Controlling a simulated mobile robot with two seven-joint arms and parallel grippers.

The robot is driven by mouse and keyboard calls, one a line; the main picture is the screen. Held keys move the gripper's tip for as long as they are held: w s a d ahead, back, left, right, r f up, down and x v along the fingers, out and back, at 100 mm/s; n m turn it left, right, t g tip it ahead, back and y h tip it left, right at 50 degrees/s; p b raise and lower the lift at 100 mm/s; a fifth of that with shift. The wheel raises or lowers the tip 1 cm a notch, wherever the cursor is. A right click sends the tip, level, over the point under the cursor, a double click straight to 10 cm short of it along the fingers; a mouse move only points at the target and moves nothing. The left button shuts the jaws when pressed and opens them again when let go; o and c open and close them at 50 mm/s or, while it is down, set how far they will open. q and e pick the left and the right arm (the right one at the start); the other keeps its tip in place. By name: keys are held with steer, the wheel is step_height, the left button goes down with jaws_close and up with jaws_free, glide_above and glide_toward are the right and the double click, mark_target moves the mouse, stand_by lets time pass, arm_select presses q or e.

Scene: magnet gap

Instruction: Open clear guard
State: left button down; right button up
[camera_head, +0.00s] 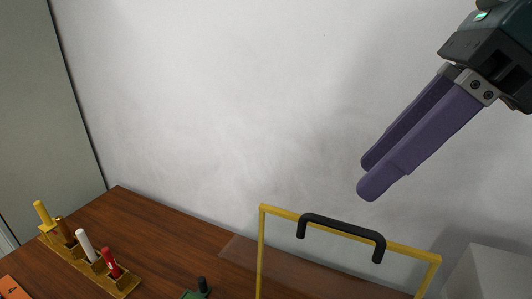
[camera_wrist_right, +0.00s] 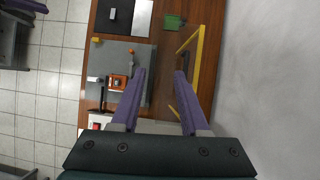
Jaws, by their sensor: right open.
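The clear guard is a see-through panel in a yellow frame (camera_head: 262,245) with a black handle (camera_head: 340,228) on its top bar. It stands upright on the wooden table, low in the head view. Its yellow frame (camera_wrist_right: 197,60) also shows in the right wrist view, behind and beside the fingers. My right gripper (camera_head: 366,176) has purple fingers, is open and empty, and hangs above and apart from the handle. In the right wrist view the gripper's fingers (camera_wrist_right: 166,72) are spread with nothing between them. My left gripper is not in view.
A wooden rack (camera_head: 122,284) with several coloured pegs stands on the table (camera_head: 160,225) at the left. A green object (camera_head: 196,294) is near the bottom edge. A white block (camera_head: 495,272) is at lower right. The wall rises behind; the air above the table is free.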

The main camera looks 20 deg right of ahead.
mark_target(346, 225)
arm_select(q)
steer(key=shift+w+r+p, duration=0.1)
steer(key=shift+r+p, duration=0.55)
steer(key=shift+p, duration=0.5)
arm_select(e)
steer(key=w+d+f, duration=0.1)
steer(key=f, duration=0.2)
steer(key=w+f+h, duration=0.1)
steer(key=f, duration=0.3)
steer(key=w+d+f+h, duration=0.1)
steer(key=w+f, duration=0.1)
steer(key=f, duration=0.1)
steer(key=shift+d+f, duration=0.25)
steer(key=shift+d, duration=0.05)
steer(key=c, duration=0.7)
jaws_close()
